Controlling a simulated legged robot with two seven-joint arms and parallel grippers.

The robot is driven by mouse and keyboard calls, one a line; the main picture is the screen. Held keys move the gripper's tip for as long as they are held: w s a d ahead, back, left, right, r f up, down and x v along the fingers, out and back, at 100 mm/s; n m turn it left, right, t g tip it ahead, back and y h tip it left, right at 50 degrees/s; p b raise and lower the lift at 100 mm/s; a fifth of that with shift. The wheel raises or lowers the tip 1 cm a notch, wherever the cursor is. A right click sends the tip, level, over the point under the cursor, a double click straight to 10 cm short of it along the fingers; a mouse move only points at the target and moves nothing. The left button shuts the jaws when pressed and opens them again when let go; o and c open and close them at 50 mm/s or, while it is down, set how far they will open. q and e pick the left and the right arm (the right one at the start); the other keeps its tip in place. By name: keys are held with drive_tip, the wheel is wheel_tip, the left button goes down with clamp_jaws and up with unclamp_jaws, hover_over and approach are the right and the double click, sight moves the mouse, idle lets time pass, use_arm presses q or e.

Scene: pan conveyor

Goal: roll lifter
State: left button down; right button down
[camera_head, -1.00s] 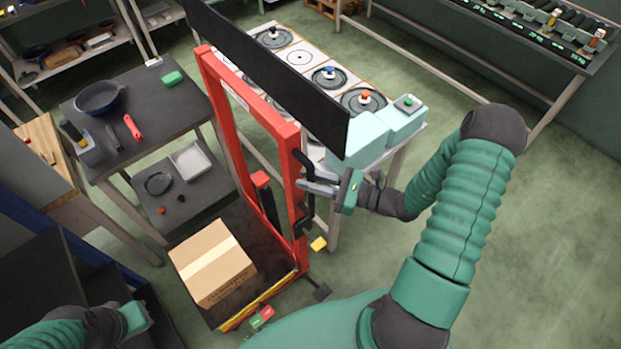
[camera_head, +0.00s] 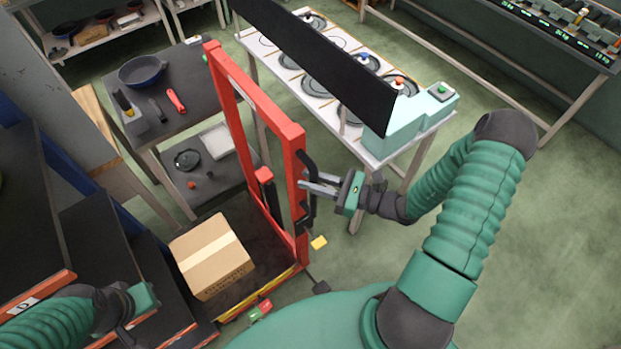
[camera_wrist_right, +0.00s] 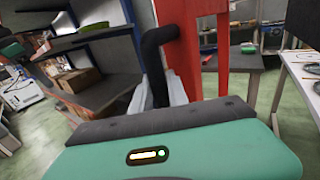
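The lifter has a red upright frame (camera_head: 293,132) and a dark platform (camera_head: 268,258) with a yellow-striped edge. A cardboard box (camera_head: 210,257) with a pale tape strip lies on the platform. My right gripper (camera_head: 312,187) is at the black handle (camera_head: 304,215) on the lifter's right post. In the right wrist view the black handle (camera_wrist_right: 155,62) runs down between the pale fingers (camera_wrist_right: 158,98), which look closed around it; the red post (camera_wrist_right: 180,55) is just behind. My left gripper (camera_head: 148,305) hangs low at the left; its fingers are mostly hidden.
Left of the lifter is a dark shelf with an orange edge (camera_head: 40,290), close to the platform. A two-level dark table (camera_head: 190,100) with a blue pan (camera_head: 142,70) stands behind. A pan conveyor table (camera_head: 350,150) stands behind right. Green floor (camera_head: 530,250) is open at right.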

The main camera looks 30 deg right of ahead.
drive_tip(key=shift+s+a, duration=0.15)
drive_tip(key=shift+a, duration=0.1)
drive_tip(key=c, duration=1.6)
unclamp_jaws()
drive_tip(key=shift+a, duration=0.15)
drive_tip(key=shift+o, duration=1.2)
drive_tip(key=shift+s, duration=0.1)
drive_tip(key=shift+o, duration=0.3)
drive_tip(key=shift+s+a+r, duration=0.1)
drive_tip(key=shift+a, duration=0.05)
use_arm(q)
drive_tip(key=shift+s+a, duration=0.3)
drive_tip(key=shift+a, duration=0.25)
drive_tip(key=shift+w+d, duration=0.1)
drive_tip(key=b+x, duration=0.3)
drive_tip(key=shift+s+d, duration=0.1)
drive_tip(key=shift+s, duration=0.3)
use_arm(e)
drive_tip(key=v, duration=1.7)
